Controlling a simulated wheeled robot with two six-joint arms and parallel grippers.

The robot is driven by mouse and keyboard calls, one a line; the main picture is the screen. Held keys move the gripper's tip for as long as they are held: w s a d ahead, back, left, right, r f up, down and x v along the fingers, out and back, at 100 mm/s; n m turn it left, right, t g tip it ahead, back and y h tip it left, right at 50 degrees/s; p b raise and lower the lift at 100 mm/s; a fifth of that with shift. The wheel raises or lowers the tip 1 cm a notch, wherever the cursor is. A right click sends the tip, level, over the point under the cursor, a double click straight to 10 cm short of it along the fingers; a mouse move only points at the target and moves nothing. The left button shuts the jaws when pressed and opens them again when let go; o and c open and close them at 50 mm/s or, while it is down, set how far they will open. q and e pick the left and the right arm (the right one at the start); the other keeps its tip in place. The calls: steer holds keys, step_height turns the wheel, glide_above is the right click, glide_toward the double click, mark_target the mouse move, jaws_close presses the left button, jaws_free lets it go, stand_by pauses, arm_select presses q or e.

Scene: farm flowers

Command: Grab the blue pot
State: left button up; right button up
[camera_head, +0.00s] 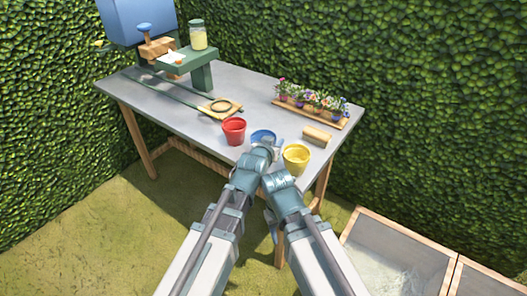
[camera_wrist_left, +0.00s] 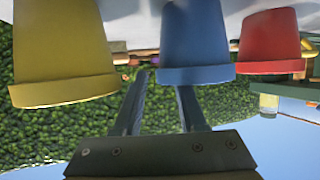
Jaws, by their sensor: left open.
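The blue pot (camera_head: 263,135) stands near the table's front edge between a red pot (camera_head: 234,130) and a yellow pot (camera_head: 296,157). My left gripper (camera_head: 269,148) is at the blue pot's near side and partly covers it. In the left wrist view, which is upside down, the blue pot (camera_wrist_left: 195,42) is close to the open fingers (camera_wrist_left: 162,82). One finger lies in the gap between the blue and yellow pots; the other ends at the blue pot's rim. Contact cannot be told. My right arm's end (camera_head: 279,181) is just beside the left one; its fingers are not clear.
The grey table (camera_head: 180,103) carries a wooden tray of flowers (camera_head: 312,107), a wooden block (camera_head: 317,136) and a green stand (camera_head: 185,62) with a jar (camera_head: 198,35). Hedges stand behind. A wood-framed glass box (camera_head: 400,255) is on the ground at right.

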arm_select(q)
jaws_close()
stand_by(1.4)
